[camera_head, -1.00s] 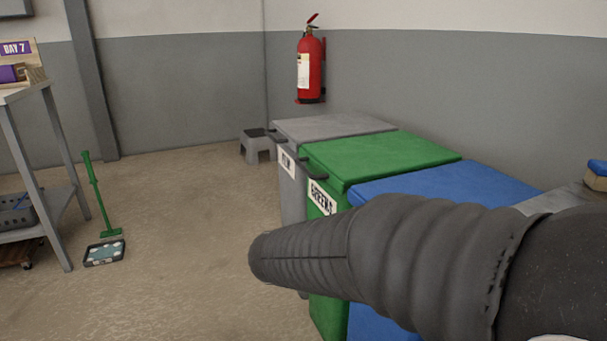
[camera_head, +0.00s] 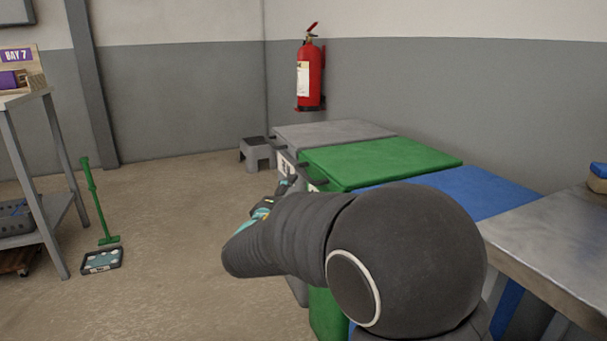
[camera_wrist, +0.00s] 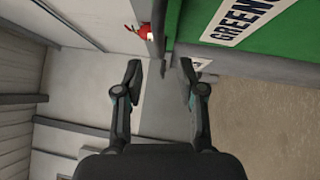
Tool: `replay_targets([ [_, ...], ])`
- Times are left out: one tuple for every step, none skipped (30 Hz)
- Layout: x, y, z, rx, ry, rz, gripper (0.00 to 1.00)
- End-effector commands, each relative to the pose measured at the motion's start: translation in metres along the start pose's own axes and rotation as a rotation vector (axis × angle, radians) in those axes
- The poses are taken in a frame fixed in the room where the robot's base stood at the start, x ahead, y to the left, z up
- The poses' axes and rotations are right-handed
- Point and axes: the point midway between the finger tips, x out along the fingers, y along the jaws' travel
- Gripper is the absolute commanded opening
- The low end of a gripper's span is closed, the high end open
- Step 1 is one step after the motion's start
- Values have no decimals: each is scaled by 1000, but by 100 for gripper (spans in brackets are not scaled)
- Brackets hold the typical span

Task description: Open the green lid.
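The green lid (camera_head: 380,162) lies flat and closed on the green bin (camera_head: 328,310), between a grey and a blue bin. A dark handle (camera_head: 312,175) sticks out from its front edge. My gripper (camera_head: 282,187) is in front of the bins near that handle, partly hidden by my arm. In the wrist view my gripper (camera_wrist: 161,66) is open, with nothing between its fingers. The green bin's front (camera_wrist: 280,45) with its lettered label (camera_wrist: 242,18) fills the upper right there, beyond the right finger. I cannot see any contact with the handle.
The grey bin (camera_head: 335,133) stands behind and the blue bin (camera_head: 465,190) in front of the green one. A metal table (camera_head: 565,235) is at the right. A fire extinguisher (camera_head: 310,75) hangs on the wall. A grey stool (camera_head: 257,153) stands beyond.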

Motion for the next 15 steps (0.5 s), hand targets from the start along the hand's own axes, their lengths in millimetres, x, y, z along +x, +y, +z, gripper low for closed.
replay_targets([
  [11,0,1,0,-4,1,39],
  [17,0,1,0,-3,0,39],
  [24,0,1,-1,-3,-1,39],
  [30,0,1,0,-4,0,39],
  [35,0,1,0,-4,0,39],
  [42,0,1,0,-2,0,39],
  [46,0,1,0,-2,0,39],
  [51,0,1,0,-3,0,39],
  [57,0,1,0,-3,-1,39],
  [60,0,1,0,-2,-1,39],
  [64,0,0,1,-2,0,39],
  [68,0,1,0,-2,0,39],
  [71,0,1,0,-2,0,39],
  [73,0,0,0,-2,0,39],
  [76,0,0,0,-1,0,39],
])
